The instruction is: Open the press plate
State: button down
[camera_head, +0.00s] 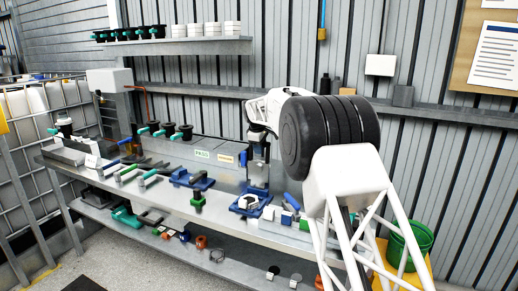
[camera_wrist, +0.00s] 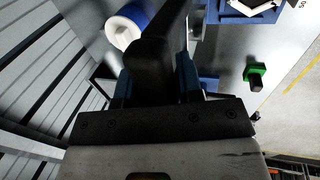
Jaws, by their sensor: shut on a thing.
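The press (camera_head: 257,175) stands upright near the middle of the bench in the head view, a dark and metallic column. A blue fixture (camera_head: 250,207) with a white and black part in it sits at its foot. My gripper (camera_head: 258,145) is at the top of the press. In the wrist view my gripper (camera_wrist: 157,85) is shut on a dark bar-like part (camera_wrist: 158,55) that runs up the picture, apparently the press's handle. The fingertips are mostly hidden, and I cannot tell the plate's angle. A blue cylinder with a white end (camera_wrist: 124,33) is close beside the bar.
A green-and-black piece (camera_wrist: 256,76) lies on the bench in the wrist view. Blue fixtures (camera_head: 192,180) and several small tools lie left of the press. Black pots with teal parts (camera_head: 168,130) stand behind. A green bucket (camera_head: 410,241) is at the right.

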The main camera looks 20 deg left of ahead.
dwell(0.3)
jog(key=c, duration=0.9)
grip_release()
jog(key=shift+v, duration=3.85)
